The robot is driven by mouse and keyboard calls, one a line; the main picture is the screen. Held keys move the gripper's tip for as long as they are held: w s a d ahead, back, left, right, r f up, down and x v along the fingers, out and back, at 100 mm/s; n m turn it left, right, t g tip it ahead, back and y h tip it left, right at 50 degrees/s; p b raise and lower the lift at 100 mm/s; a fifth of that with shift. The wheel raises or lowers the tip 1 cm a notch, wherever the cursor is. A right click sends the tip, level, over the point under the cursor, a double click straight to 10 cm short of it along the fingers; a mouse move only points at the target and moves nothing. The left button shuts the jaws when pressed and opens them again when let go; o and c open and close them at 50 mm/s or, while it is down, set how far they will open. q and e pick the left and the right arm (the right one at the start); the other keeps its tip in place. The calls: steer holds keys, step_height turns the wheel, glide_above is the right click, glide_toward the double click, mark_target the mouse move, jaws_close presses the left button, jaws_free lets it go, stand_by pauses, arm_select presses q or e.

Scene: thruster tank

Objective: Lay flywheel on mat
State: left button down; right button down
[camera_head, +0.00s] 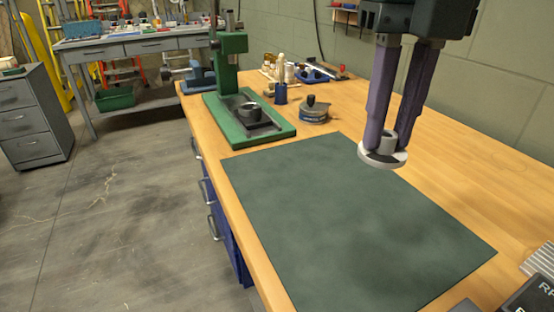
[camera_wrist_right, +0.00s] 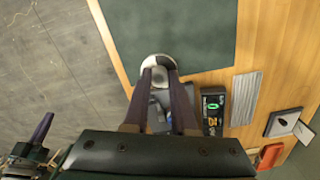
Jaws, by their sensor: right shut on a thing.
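The flywheel is a pale metal disc with a raised hub (camera_head: 376,160); it also shows in the right wrist view (camera_wrist_right: 158,61). My right gripper (camera_head: 389,135) is shut on its hub, with the disc below the fingertips. The flywheel appears held above the bench, overlapping the mat's right edge in the head view. The dark green mat (camera_head: 330,225) lies flat and bare on the wooden bench; it also shows in the right wrist view (camera_wrist_right: 185,30). A purple finger, seemingly of my left gripper (camera_wrist_right: 42,127), shows at lower left in the wrist view; its opening is unclear.
A green press (camera_head: 240,90) stands behind the mat, with a round grey-blue item (camera_head: 314,112) beside it. A black display unit (camera_head: 530,295) and a ribbed grey block (camera_head: 541,260) are at front right. Bare wood borders the mat's right side.

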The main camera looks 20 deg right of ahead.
mark_target(356, 251)
step_height(356, 251, down, 16)
steer(key=shift+r+b, duration=0.1)
steer(key=shift+b, duration=0.4)
steer(key=c, duration=0.7)
jaws_free()
step_height(356, 251, up, 12)
steer(key=shift+r+p, duration=0.1)
steer(key=shift+p, duration=0.2)
